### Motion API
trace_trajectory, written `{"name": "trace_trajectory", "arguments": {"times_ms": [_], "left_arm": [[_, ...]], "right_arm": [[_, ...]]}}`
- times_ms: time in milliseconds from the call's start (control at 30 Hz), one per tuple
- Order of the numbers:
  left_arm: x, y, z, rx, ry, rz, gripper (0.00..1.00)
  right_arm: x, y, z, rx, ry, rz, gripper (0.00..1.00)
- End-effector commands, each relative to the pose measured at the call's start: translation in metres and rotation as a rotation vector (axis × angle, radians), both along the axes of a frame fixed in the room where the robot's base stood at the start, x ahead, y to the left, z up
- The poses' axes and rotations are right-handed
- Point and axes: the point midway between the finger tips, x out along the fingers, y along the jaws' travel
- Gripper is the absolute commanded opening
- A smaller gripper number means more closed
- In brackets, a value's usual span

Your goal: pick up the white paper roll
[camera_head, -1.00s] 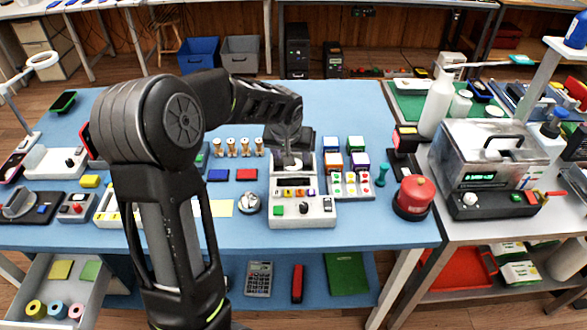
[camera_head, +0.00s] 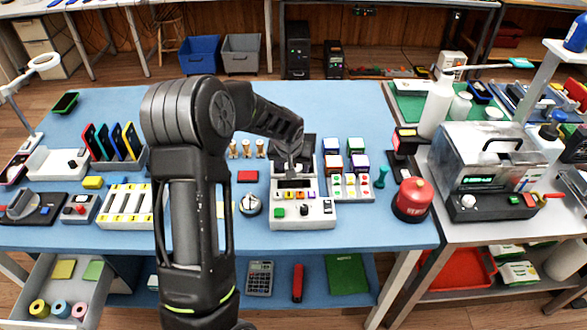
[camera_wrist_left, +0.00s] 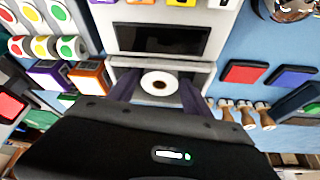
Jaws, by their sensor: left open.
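The white paper roll (camera_wrist_left: 148,79), with a dark brown core, shows in the left wrist view in the bay of a light grey device (camera_wrist_left: 106,22), behind its dark screen. My left gripper (camera_wrist_left: 158,92) is open, with one dark finger on each side of the roll; I cannot tell whether they touch it. In the head view my left gripper (camera_head: 292,169) reaches down over the back of the same device (camera_head: 318,218) and mostly hides the roll there. My right gripper is not in view.
A red canister (camera_head: 412,200) stands further right. The blue table (camera_head: 385,232) is clear in front.

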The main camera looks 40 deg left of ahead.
Motion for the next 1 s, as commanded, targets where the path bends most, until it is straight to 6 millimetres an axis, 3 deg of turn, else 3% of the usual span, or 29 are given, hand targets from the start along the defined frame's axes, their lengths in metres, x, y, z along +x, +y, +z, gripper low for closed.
{"name": "trace_trajectory", "arguments": {"times_ms": [167, 700, 1000], "left_arm": [[0.0049, 0.0018, -0.0118, 0.0, 0.0, -0.001, 0.57], [0.0047, 0.0018, -0.0117, 0.0, -0.001, -0.001, 0.57], [0.0047, 0.0018, -0.0117, 0.0, -0.001, -0.001, 0.34]], "right_arm": [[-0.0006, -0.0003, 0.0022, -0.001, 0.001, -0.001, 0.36], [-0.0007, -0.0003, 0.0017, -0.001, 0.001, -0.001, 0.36], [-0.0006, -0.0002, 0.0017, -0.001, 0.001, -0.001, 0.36]]}}
